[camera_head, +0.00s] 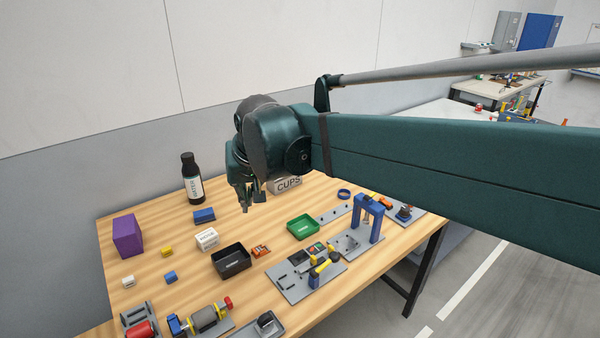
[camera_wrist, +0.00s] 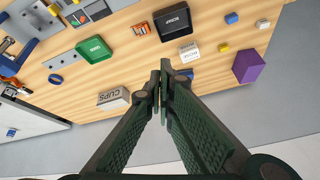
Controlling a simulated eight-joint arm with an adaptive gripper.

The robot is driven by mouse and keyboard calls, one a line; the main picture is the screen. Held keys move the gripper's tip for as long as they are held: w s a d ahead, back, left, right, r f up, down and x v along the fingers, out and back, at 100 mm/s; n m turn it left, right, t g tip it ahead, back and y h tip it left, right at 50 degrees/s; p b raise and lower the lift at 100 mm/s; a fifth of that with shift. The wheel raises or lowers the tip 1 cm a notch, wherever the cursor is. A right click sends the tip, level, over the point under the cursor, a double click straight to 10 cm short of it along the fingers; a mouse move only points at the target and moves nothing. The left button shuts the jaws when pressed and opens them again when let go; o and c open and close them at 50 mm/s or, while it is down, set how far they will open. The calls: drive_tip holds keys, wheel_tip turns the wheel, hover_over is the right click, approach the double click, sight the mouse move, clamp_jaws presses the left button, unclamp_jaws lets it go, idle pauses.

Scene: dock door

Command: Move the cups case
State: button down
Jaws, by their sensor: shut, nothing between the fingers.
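The cups case (camera_head: 288,185) is a pale box with "CUPS" in dark letters on its side. It sits on the wooden table, partly hidden by my arm in the head view. In the wrist view the cups case (camera_wrist: 114,97) shows left of the fingers, apart from them. My gripper (camera_head: 247,204) is shut and empty, pointing down above the back part of the table. In the wrist view the shut fingertips of my gripper (camera_wrist: 161,78) meet near the picture's middle.
A dark bottle (camera_head: 192,178) stands at the back left, near a purple box (camera_head: 127,236) and a blue block (camera_head: 204,215). A white box (camera_head: 207,239), a black tray (camera_head: 231,261) and a green tray (camera_head: 303,227) stand mid-table. A blue arch (camera_head: 367,217) stands at the right.

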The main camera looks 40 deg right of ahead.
drive_tip(key=w+d+r+m+g+p, duration=0.1)
drive_tip(key=w+d+m+g+p, duration=0.35)
drive_tip(key=w+d, duration=1.95)
drive_tip(key=w+d+f+m+p, duration=0.2)
drive_tip(key=w+d+f+m, duration=0.2)
drive_tip(key=d+f, duration=0.6)
drive_tip(key=w+d+f+m+p, duration=0.3)
drive_tip(key=w+d+f+m, duration=0.2)
drive_tip(key=d, duration=1.2)
drive_tip(key=w+f+g, duration=0.1)
drive_tip(key=w+f, duration=0.2)
drive_tip(key=f, duration=0.2)
drive_tip(key=shift+w+y, duration=0.25)
drive_tip(key=shift+y, duration=0.15)
drive_tip(key=shift+f, duration=0.1)
